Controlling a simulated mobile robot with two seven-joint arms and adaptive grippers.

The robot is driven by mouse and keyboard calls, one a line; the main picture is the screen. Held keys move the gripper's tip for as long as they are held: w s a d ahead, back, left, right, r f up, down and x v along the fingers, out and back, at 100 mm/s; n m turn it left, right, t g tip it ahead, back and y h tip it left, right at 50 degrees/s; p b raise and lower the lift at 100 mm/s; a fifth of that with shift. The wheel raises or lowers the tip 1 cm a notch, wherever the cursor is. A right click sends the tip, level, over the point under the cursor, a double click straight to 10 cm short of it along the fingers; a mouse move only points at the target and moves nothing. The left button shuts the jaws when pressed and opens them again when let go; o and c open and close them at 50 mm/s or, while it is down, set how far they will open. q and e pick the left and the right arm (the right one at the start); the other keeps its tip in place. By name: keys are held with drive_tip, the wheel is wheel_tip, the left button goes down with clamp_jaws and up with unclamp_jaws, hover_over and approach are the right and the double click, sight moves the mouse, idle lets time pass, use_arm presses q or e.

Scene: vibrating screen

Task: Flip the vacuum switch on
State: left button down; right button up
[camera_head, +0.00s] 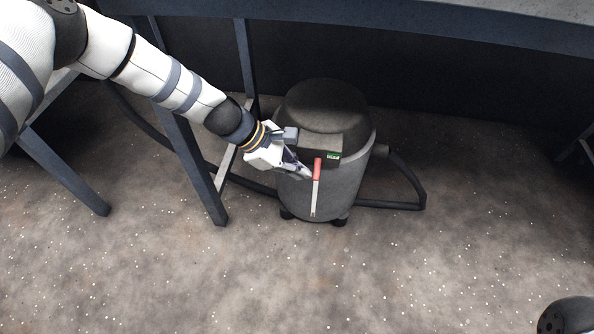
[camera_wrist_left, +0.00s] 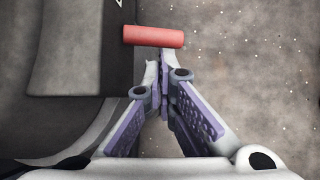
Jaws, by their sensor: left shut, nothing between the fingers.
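The vacuum (camera_head: 345,185) is a dark grey canister with a domed lid, standing on the floor near the middle of the head view. On its front is a switch lever with a red grip (camera_head: 317,168) and a thin silver bar (camera_head: 314,200) below it. A small green label or light (camera_head: 333,156) sits beside the grip. My left gripper (camera_head: 307,174) is shut and empty, just left of the red grip. In the left wrist view the red grip (camera_wrist_left: 153,36) lies across, just beyond the fingertips (camera_wrist_left: 160,62); contact is unclear. My right gripper is out of view.
A dark hose (camera_head: 400,206) loops around the vacuum on the floor. Blue-grey frame legs (camera_head: 196,170) stand to the left, close to my left arm. A frame beam (camera_head: 430,32) crosses above. The speckled floor (camera_head: 250,275) in front is clear.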

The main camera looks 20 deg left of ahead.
use_arm(q)
drive_tip(key=shift+r, duration=0.15)
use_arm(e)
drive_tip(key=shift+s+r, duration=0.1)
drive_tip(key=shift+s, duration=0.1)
use_arm(q)
drive_tip(key=shift+s+d+r+n+g+h, duration=0.15)
drive_tip(key=shift+r+n+g+h, duration=0.35)
drive_tip(key=shift+g, duration=0.7)
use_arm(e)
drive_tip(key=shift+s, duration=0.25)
use_arm(q)
drive_tip(key=shift+r, duration=0.4)
idle(0.9)
drive_tip(key=shift+r+p, duration=0.6)
drive_tip(key=shift+r, duration=0.15)
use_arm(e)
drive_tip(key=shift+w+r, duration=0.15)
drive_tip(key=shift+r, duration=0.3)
